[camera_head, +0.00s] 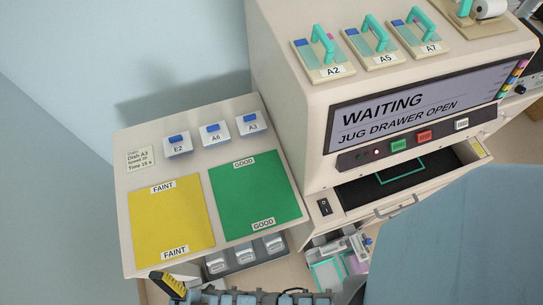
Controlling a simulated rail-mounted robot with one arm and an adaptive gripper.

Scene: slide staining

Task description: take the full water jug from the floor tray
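No jug can be made out for certain. A dark grey tray (246,266) low down beyond the front edge of the side table holds several pale, box-like items (241,254); the table hides part of it, and I cannot tell if they are jugs or how full. The stainer (290,120) has a screen (425,95) reading "WAITING" and "JUG DRAWER OPEN". Below it is an open black bay (385,188) with a teal outline inside and a metal handle (395,207) in front. My gripper is not in view.
The side table (140,215) carries a yellow "FAINT" mat (170,220), a green "GOOD" mat (255,195) and dishes E2 (177,146), A6 (214,135) and A3 (251,124). Teal-handled racks A2 (323,58), A5 (375,46) and A7 (419,36) stand on the stainer. A large blue-grey shape blocks the lower right.

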